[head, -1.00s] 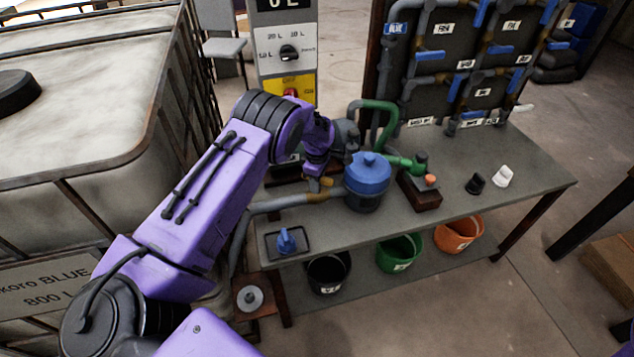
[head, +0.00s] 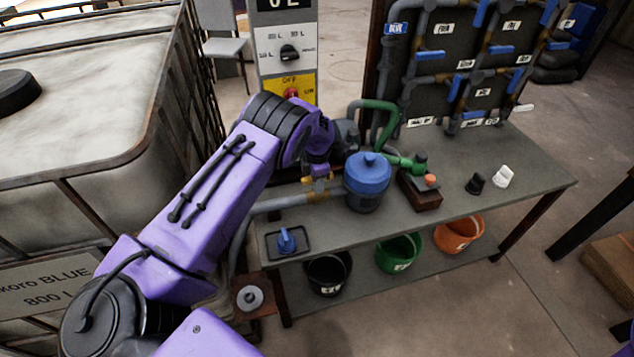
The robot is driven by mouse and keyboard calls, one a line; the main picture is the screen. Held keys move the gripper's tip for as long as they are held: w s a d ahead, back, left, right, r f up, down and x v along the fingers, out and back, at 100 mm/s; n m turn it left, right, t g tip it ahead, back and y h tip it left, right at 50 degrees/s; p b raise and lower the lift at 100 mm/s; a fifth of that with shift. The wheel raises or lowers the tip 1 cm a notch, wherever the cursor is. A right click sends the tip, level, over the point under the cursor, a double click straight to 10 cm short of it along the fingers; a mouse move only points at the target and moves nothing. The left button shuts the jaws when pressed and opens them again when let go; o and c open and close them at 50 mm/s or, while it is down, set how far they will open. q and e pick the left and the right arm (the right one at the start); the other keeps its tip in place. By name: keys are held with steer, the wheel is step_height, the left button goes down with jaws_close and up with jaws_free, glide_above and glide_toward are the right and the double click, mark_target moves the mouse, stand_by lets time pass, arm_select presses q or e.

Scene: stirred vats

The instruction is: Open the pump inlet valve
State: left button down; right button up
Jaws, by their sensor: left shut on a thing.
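The pump inlet valve (head: 318,195) is a small brass fitting on the grey pipe, left of the blue-lidded pump pot (head: 367,181). My left gripper (head: 317,177) points down onto the valve from above. It is shut on the valve's handle, of which only small yellowish parts show. The fingertips and most of the handle are hidden by my purple wrist, so the handle's exact angle cannot be told. My right gripper is not in view.
A green hose (head: 385,121) and pump fittings stand behind and right of the pot. A tray (head: 303,250) with a blue piece lies at the table's front left. A caged tank (head: 70,110) fills the left.

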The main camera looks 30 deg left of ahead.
arm_select(q)
steer(key=shift+w+r, duration=0.25)
steer(key=c, duration=1)
jaws_free()
steer(key=shift+s+f, duration=0.1)
step_height(320, 180, up, 11)
steer(key=shift+f+b, duration=0.2)
steer(key=shift+b, duration=0.85)
